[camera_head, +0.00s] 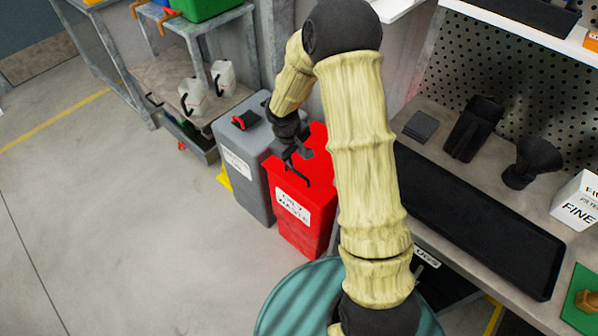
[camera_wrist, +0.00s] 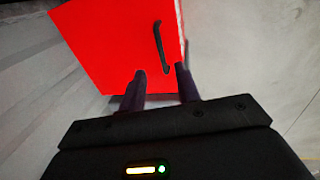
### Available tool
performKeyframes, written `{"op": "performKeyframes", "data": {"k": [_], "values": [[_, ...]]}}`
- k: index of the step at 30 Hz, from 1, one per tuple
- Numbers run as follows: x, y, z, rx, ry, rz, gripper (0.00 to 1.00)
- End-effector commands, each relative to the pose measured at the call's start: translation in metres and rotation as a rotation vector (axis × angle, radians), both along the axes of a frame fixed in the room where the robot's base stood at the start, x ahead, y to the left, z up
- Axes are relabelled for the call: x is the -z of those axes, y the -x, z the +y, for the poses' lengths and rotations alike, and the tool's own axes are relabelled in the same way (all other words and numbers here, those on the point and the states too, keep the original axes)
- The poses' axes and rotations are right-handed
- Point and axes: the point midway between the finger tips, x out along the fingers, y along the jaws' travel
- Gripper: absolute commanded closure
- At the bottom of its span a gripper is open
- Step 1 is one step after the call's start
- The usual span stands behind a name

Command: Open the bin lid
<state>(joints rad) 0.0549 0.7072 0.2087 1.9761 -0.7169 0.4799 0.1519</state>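The red bin (camera_head: 293,234) stands in the middle of the head view, with a white label reading "oily waste" on its front. Its red lid (camera_head: 318,146) appears shut. In the wrist view the flat red lid (camera_wrist: 105,40) carries a thin black bar handle (camera_wrist: 159,42). My gripper (camera_head: 291,155) is over the lid, partly hard to tell from the dark handle in the head view. In the wrist view my gripper (camera_wrist: 161,70) is open, its two fingers apart. The near end of the handle lies between or just beyond the fingertips; contact cannot be told.
A grey bin (camera_head: 246,150) with a red-marked lid handle stands close on the left of the red bin. A teal drum (camera_head: 285,307) is in front. A workbench with a black tray (camera_head: 480,225) is on the right. The floor at left is clear.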

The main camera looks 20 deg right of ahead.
Motion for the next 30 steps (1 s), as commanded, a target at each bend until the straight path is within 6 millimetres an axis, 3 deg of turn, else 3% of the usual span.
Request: {"op": "performKeyframes", "data": {"k": [9,15,27,30], "values": [[0.059,-0.006,-0.01,0.001,0.0,0.001,0.67],[0.086,-0.009,-0.014,0.0,0.001,0.001,0.67],[0.093,-0.011,-0.016,0.001,0.0,-0.002,0.67],[0.093,-0.011,-0.016,0.001,0.0,-0.002,0.87]]}}
